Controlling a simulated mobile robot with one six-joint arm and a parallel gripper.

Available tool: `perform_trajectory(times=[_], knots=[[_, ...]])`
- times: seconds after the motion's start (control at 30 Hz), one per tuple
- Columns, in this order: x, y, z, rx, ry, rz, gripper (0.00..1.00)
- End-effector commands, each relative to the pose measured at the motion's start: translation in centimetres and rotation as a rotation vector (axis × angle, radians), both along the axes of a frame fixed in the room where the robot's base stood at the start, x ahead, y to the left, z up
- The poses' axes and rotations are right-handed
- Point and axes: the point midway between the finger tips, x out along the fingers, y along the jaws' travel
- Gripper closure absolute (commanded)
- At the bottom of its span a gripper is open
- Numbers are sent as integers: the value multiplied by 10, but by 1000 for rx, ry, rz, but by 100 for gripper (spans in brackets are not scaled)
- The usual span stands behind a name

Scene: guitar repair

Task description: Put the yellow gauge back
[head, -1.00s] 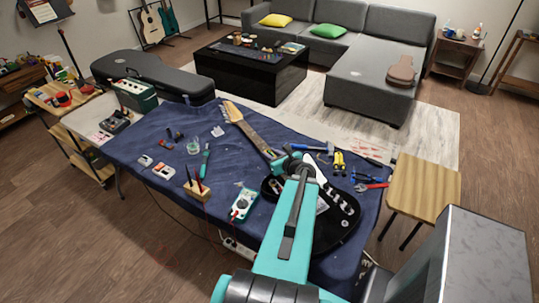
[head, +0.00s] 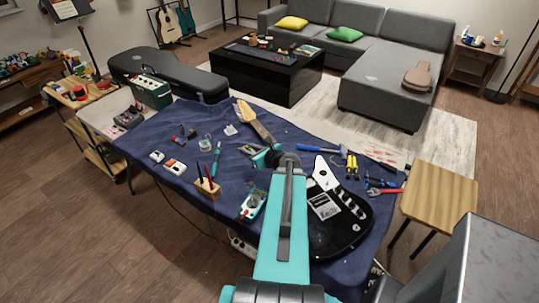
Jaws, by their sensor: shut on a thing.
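My gripper (head: 263,159) is over the middle of the blue-covered workbench (head: 150,140), at the left side of the guitar neck. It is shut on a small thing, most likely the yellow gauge. The gauge's shape and colour cannot be made out at this size, and my wrist hides part of that spot. My arm covers the middle of the guitar. The black and white electric guitar (head: 342,232) lies on the bench, its neck reaching to the back left.
A wooden block with upright tools (head: 206,188) and a meter (head: 253,204) stand left of my arm. Yellow-handled pliers (head: 352,166), a blue hammer (head: 322,149) and red-handled tools (head: 384,191) lie to the right. A wooden stool (head: 440,194) stands beyond the bench's right edge.

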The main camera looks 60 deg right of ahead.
Motion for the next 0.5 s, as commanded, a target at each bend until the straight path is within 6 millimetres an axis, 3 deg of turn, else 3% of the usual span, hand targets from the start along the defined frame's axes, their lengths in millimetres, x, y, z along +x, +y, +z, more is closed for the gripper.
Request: perform_trajectory(times=[0.1,0.5], knots=[[35,28,4,-3,-2,73,100],[128,131,22,-1,-1,303,100]])
